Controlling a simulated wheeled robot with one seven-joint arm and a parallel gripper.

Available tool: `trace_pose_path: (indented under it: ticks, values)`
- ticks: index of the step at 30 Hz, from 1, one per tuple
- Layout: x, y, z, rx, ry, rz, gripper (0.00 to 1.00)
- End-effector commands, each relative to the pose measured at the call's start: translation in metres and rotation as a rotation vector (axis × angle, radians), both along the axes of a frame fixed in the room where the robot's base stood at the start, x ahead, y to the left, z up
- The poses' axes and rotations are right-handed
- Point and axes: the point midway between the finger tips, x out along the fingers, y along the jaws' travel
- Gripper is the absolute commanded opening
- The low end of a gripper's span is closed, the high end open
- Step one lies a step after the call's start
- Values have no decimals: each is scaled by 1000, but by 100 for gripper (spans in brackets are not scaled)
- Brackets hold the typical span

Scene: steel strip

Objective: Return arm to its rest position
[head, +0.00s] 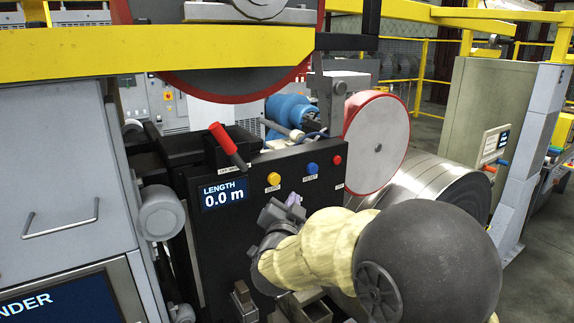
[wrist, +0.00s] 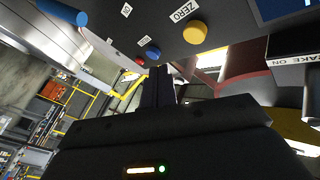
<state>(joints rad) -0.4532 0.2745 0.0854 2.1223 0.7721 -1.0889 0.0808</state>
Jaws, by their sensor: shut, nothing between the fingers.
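My arm (head: 330,245) reaches in from the lower right of the head view, with a dark round joint and a pale yellow section. My gripper (head: 290,203) is at its far end, in front of the black control panel (head: 215,255) and below its buttons. In the wrist view the dark fingers of my gripper (wrist: 158,80) are together and hold nothing. The yellow ZERO button (wrist: 195,32), blue button (wrist: 152,52) and red button (wrist: 140,60) show beyond the fingertips. I cannot tell the exact gap to the panel.
The panel carries a LENGTH display (head: 222,195) reading 0.0 m and a red-handled lever (head: 228,146). A yellow beam (head: 160,50) crosses above. A red-rimmed wheel (head: 376,145) and a steel coil (head: 440,185) stand behind my arm. A grey cabinet (head: 60,180) is at left.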

Motion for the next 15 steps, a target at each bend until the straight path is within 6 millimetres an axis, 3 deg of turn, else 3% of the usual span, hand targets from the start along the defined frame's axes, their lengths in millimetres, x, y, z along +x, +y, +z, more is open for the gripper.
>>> trace_pose_path:
  ticks: [8,15]
  values:
    - [-17,-34,-69,-154,346,183,0]
    - [-74,-76,-142,-285,721,323,0]
